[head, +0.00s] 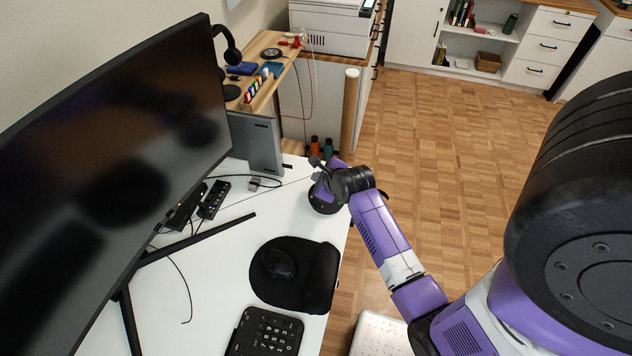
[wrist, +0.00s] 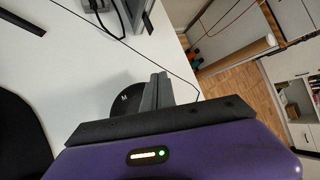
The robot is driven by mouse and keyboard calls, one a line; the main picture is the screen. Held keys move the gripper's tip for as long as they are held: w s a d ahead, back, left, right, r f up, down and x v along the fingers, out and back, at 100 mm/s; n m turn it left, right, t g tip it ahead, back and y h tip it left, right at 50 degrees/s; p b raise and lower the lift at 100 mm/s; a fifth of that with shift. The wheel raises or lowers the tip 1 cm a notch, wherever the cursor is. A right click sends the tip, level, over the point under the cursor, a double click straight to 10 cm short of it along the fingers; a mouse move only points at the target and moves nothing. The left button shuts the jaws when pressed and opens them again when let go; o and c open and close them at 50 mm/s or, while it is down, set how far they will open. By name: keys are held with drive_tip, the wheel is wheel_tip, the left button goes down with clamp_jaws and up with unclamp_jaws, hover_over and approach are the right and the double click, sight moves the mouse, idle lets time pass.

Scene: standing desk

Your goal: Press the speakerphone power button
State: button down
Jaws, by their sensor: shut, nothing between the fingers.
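The speakerphone (head: 322,203) is a dark round puck on the white desk near its right edge, partly hidden behind my gripper and wrist in the head view. In the wrist view the speakerphone (wrist: 127,98) shows as a black disc with a small light mark, partly covered by my fingers. My gripper (head: 318,164) is over the speakerphone, with its fingers together and nothing between them. The closed grey fingers also show in the wrist view (wrist: 156,92), pointing toward the right part of the disc. I cannot tell whether they touch it. I cannot make out the power button.
A large monitor (head: 120,150) stands at the left on a black stand. A mouse pad (head: 318,275) with a mouse and a keypad (head: 264,335) are nearer.

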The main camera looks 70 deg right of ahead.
wheel_tip(320, 180, up, 6)
drive_tip(key=p, duration=0.5)
drive_tip(key=shift+p, duration=0.35)
idle(0.5)
